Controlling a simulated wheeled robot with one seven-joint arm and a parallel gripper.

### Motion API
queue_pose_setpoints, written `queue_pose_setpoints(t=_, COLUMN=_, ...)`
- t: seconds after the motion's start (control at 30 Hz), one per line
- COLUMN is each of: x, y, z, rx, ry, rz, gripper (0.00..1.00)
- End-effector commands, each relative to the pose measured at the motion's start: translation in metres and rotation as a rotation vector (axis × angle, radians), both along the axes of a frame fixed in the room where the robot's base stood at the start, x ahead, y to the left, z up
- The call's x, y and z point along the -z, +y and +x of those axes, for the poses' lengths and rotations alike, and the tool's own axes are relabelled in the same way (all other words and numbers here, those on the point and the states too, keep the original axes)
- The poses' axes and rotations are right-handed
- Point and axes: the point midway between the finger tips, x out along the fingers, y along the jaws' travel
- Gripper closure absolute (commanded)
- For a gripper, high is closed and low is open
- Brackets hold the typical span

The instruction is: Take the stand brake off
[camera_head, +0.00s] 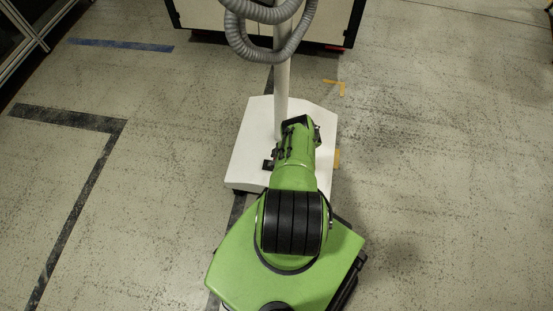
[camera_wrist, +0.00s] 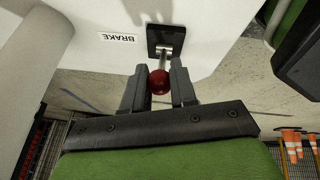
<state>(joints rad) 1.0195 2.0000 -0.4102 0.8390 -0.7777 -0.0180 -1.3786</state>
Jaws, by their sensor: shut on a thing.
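In the wrist view the brake lever (camera_wrist: 163,58) is a short metal rod with a red ball knob (camera_wrist: 159,82). It comes out of a black square plate (camera_wrist: 166,38) on the white stand base, beside a label reading BRAKE (camera_wrist: 117,37). My gripper (camera_wrist: 160,80) has its two grey fingers on either side of the red knob and is shut on it. In the head view the white stand base (camera_head: 246,146) carries an upright pole (camera_head: 281,90). My green arm covers part of the base there, and the knob and fingertips are hidden.
A grey corrugated hose (camera_head: 236,38) loops around the pole's upper part. A white and black cabinet (camera_head: 205,15) stands behind. Orange cones (camera_wrist: 291,140) show at the lower right of the wrist view. The floor (camera_head: 450,170) is clear on the right.

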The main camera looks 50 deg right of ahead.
Motion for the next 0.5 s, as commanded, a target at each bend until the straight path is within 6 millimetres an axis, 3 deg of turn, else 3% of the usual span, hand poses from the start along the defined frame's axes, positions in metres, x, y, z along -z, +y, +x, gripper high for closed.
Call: queue_pose_setpoints(t=0.5, x=0.0015, y=-0.0001, z=0.0002, rx=0.000, ry=-0.034, rz=0.014, gripper=1.00)
